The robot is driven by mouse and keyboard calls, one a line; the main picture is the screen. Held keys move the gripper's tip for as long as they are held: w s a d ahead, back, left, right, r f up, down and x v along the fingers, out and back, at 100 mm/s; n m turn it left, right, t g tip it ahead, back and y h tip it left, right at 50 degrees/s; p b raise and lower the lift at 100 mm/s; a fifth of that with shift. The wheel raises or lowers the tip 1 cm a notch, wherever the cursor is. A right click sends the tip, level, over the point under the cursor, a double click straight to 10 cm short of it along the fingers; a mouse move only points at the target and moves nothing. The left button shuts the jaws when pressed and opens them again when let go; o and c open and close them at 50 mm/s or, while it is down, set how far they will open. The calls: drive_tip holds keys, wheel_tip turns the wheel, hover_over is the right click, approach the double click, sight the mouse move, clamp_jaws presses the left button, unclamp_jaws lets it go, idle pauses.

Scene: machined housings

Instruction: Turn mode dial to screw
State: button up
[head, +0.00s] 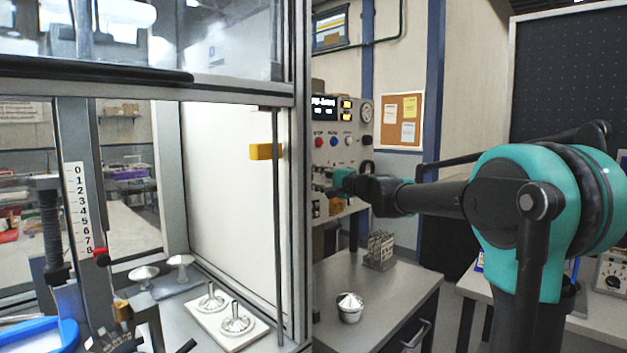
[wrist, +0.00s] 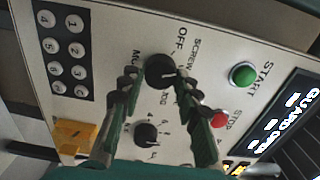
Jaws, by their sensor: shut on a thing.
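The mode dial (wrist: 160,70) is a round black knob on the pale control panel (wrist: 110,30). In the wrist view, OFF and SCREW labels are printed above and to the right of it, with a partly hidden label to its left and another below. My gripper (wrist: 157,84) has one finger on each side of the dial and is shut on it. The dial's pointer is too small and dark to read surely. In the head view my gripper (head: 335,181) reaches the front of the panel, and the dial is hidden.
A second black knob (wrist: 147,134) sits close below the dial. The green START button (wrist: 243,75), red STOP button (wrist: 219,120), keypad (wrist: 64,48) and yellow block (wrist: 80,136) are nearby. In the head view, the glazed enclosure's post (head: 297,200) stands left of my arm.

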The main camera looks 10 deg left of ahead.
idle(0.4)
drive_tip(key=o, duration=1.2)
drive_tip(key=shift+d, duration=0.1)
drive_tip(key=v, duration=1.2)
drive_tip(key=shift+s, duration=0.1)
